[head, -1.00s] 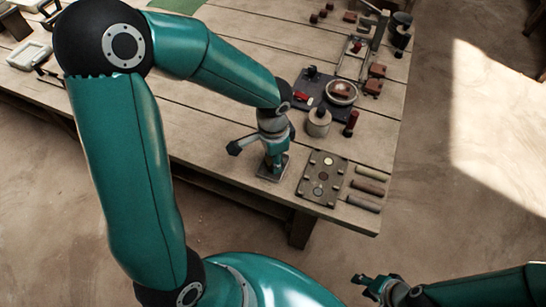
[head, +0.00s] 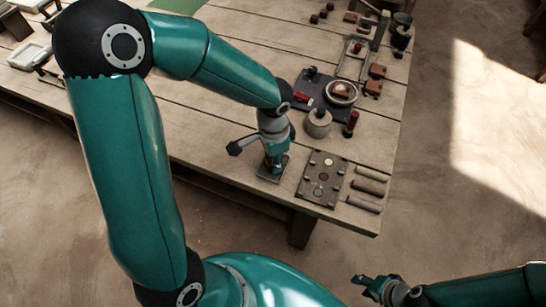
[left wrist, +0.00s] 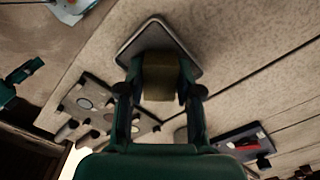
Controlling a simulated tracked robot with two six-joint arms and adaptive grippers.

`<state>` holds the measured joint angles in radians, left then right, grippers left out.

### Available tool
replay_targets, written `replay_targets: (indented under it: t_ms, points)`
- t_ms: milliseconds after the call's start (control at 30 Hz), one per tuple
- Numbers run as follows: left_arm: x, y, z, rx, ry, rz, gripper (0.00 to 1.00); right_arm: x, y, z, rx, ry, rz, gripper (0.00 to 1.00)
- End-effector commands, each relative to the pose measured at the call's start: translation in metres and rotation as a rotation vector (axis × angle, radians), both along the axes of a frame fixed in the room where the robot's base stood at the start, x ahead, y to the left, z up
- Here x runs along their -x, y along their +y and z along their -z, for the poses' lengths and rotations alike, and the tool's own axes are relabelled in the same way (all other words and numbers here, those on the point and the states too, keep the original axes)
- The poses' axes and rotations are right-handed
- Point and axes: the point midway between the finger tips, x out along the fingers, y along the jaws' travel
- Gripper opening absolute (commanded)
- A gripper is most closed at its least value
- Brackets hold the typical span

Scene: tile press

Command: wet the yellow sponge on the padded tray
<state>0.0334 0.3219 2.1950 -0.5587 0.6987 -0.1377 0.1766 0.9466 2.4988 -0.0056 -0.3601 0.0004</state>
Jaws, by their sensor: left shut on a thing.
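My left gripper (head: 272,160) points down over a small dark square tray (head: 270,176) near the table's front edge. In the left wrist view my left gripper (left wrist: 160,88) is shut on a dull yellow block, the sponge (left wrist: 160,72), with a finger on each side. The tray (left wrist: 150,34) shows behind the sponge; I cannot tell whether the two touch. In the head view the gripper hides the sponge. My right gripper (head: 368,285) is off the table at the lower right, apart from everything; its opening is too small to tell.
Right of the tray lies a dark plate with round discs (head: 322,178), then several clay-coloured rolls (head: 368,187). Behind stand a lidded pot (head: 318,123), a dark red cylinder (head: 350,124) and a round dish (head: 341,92) on a dark mat. Bare planks lie left of the gripper.

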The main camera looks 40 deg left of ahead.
Motion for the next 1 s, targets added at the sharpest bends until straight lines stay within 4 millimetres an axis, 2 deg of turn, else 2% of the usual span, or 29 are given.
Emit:
replay_targets:
  t_ms: [100,700,1000]
  points:
    - [-0.001,0.0,-0.013,0.0,-0.002,0.0,0.06,0.0,0.0,-0.011,0.0,0.0,0.0,0.4]
    - [-0.002,0.0,-0.062,0.0,-0.005,0.0,0.06,0.0,0.0,-0.049,0.0,0.0,0.0,0.4]
    - [-0.001,0.0,-0.067,0.0,-0.005,0.0,0.06,0.0,0.0,-0.052,0.0,0.0,0.0,0.4]
